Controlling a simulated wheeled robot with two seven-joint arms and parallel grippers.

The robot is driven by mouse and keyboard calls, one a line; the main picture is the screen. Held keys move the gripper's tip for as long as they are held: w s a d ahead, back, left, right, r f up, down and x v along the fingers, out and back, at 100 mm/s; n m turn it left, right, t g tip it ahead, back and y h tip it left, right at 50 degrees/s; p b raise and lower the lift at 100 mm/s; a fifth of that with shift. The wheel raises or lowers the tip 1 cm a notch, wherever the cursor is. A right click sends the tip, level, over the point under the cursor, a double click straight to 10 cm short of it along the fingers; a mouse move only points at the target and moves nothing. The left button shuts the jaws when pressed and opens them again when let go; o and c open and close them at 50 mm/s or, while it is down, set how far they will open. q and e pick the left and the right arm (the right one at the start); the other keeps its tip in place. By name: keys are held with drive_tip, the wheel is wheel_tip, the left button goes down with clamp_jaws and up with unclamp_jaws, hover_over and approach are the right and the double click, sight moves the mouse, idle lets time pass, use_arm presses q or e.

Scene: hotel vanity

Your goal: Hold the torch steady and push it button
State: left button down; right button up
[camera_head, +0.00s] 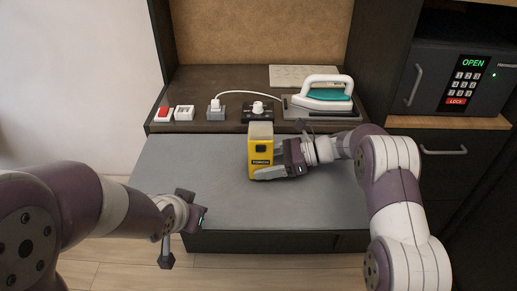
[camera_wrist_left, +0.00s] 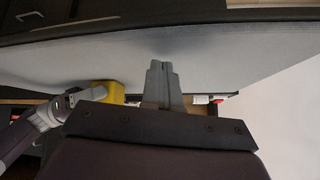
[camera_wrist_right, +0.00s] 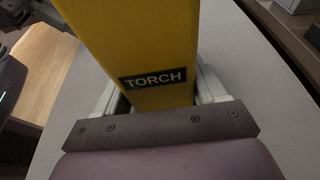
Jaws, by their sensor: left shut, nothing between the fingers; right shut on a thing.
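A yellow torch (camera_head: 261,151) with a black "TORCH" label stands upright on the grey desk mat. My right gripper (camera_head: 277,163) is shut on it from the right, low on its body. In the right wrist view the torch (camera_wrist_right: 140,50) sits between the two fingers (camera_wrist_right: 155,95). My left gripper (camera_head: 190,215) is at the mat's front left edge, apart from the torch and empty. In the left wrist view its fingers (camera_wrist_left: 162,85) are together, and the torch (camera_wrist_left: 105,91) shows beyond, to the left. I cannot make out the torch's button.
A safe (camera_head: 462,80) stands right. The grey mat (camera_head: 195,165) is clear left of the torch.

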use_arm(q)
drive_tip(key=w+d+m+t+h, duration=0.1)
drive_tip(key=d+m, duration=0.1)
drive_tip(key=w+d+m+t+h, duration=0.1)
drive_tip(key=d+m+h, duration=0.1)
drive_tip(key=w+d+r+m+t+h, duration=0.1)
drive_tip(key=d+m, duration=0.1)
drive_tip(key=d, duration=0.1)
drive_tip(key=shift+w, duration=0.4)
use_arm(e)
drive_tip(key=shift+w, duration=0.1)
use_arm(q)
drive_tip(key=d+h, duration=0.1)
drive_tip(key=d+r+m+t+h, duration=0.1)
drive_tip(key=d+m+h, duration=0.1)
drive_tip(key=shift+d+r, duration=0.1)
drive_tip(key=shift+r, duration=0.15)
drive_tip(key=s+d+r+m+t+h, duration=0.2)
drive_tip(key=s+d+r+m+h, duration=0.1)
drive_tip(key=d+r+m+h, duration=0.15)
drive_tip(key=h, duration=0.1)
approach(272, 146)
drive_tip(key=x, duration=0.4)
drive_tip(key=shift+s+d+r, duration=0.1)
drive_tip(key=shift+s+d, duration=0.05)
drive_tip(key=shift+d, duration=0.15)
drive_tip(key=shift+w, duration=0.45)
